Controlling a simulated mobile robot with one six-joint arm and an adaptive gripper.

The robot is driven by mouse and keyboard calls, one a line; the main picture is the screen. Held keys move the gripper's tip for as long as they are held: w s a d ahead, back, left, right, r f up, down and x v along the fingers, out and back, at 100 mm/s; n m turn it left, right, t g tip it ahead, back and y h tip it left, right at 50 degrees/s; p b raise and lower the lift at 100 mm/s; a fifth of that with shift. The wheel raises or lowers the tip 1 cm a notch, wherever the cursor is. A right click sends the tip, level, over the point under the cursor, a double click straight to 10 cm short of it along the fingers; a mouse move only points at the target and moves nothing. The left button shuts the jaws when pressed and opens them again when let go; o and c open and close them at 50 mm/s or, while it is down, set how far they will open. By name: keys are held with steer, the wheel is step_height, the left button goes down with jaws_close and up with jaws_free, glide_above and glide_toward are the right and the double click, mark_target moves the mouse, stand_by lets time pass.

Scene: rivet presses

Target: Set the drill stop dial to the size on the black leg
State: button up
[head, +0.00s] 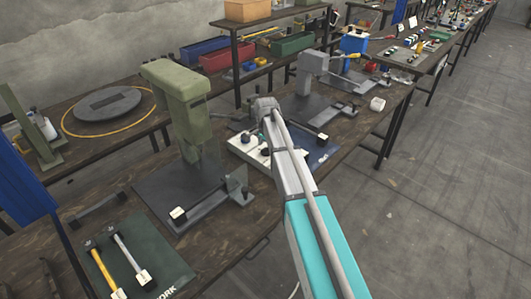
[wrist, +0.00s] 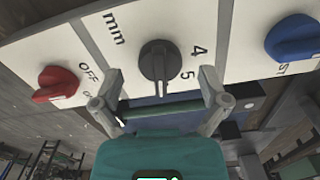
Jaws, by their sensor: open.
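The dial is a dark grey knob (wrist: 159,61) on a white panel (wrist: 218,20) in the wrist view. Its ridge runs nearly up and down in the picture. The marking "mm" is at its upper left, and "4" and "5" are at its right. My gripper (wrist: 161,82) is open, with one finger either side of the knob's lower part; whether they touch it I cannot tell. In the head view the white panel (head: 241,146) is partly behind my arm. I cannot make out which part is the black leg, nor read a size on it.
A red OFF knob (wrist: 58,82) and a blue knob (wrist: 292,37) flank the dial. A green press (head: 185,95) stands left of the panel and a grey press (head: 312,68) behind it. A green mat (head: 165,262) holds tagged tools with yellow and grey shafts.

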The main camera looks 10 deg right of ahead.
steer(key=shift+f, duration=0.3)
steer(key=c, duration=1.2)
steer(key=shift+o, duration=0.2)
steer(key=shift+n, duration=0.4)
steer(key=n, duration=0.4)
steer(key=shift+s, duration=0.1)
steer(key=n, duration=0.5)
